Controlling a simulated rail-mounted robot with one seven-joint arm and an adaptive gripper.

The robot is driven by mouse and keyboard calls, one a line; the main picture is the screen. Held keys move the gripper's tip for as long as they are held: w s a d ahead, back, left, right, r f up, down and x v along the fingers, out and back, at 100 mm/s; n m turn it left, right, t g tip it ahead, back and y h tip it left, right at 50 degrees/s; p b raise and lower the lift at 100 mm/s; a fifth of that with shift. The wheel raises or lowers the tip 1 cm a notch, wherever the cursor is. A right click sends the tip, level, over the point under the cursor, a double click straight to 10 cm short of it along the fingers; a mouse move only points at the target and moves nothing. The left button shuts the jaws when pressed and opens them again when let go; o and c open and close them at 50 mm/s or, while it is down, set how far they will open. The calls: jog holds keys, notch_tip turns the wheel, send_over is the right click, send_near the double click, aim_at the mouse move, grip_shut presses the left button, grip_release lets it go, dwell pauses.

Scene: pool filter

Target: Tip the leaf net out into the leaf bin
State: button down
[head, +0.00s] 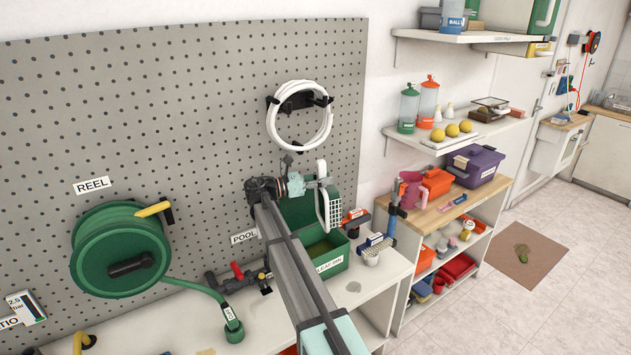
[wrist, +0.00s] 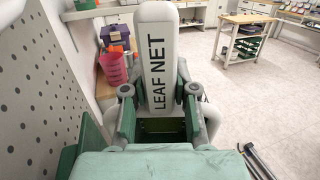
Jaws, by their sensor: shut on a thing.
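The leaf net (head: 333,208), a white basket with a slotted side, is held up on its side above the leaf bin. Its label reads LEAF NET in the wrist view (wrist: 157,62). My gripper (head: 312,184) is shut on it; the fingers stand either side of the labelled part in the wrist view (wrist: 158,108). The green leaf bin (head: 332,264) stands open on the white bench below, partly hidden by my arm. Something olive-brown shows inside it. A green panel stands upright behind the net. I cannot see whether the net holds leaves.
A pegboard (head: 190,90) stands behind, with a green hose reel (head: 118,250) at left and a coiled white hose (head: 300,140) above the net. Small bottles and boxes stand right of the bin. A wooden-topped shelf (head: 450,205) with a pink jug is further right.

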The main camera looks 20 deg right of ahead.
jog(key=d+f+y+b, duration=0.2)
jog(key=d+f+y, duration=0.1)
jog(key=d+y, duration=1)
notch_tip(320, 180, down, 7)
jog(key=d+y+p, duration=0.1)
jog(key=y+p, duration=0.2)
jog(key=y, duration=0.2)
jog(key=shift+s+d+t+y, duration=0.15)
jog(key=shift+s+t+y, duration=0.05)
jog(key=shift+t+y, duration=0.1)
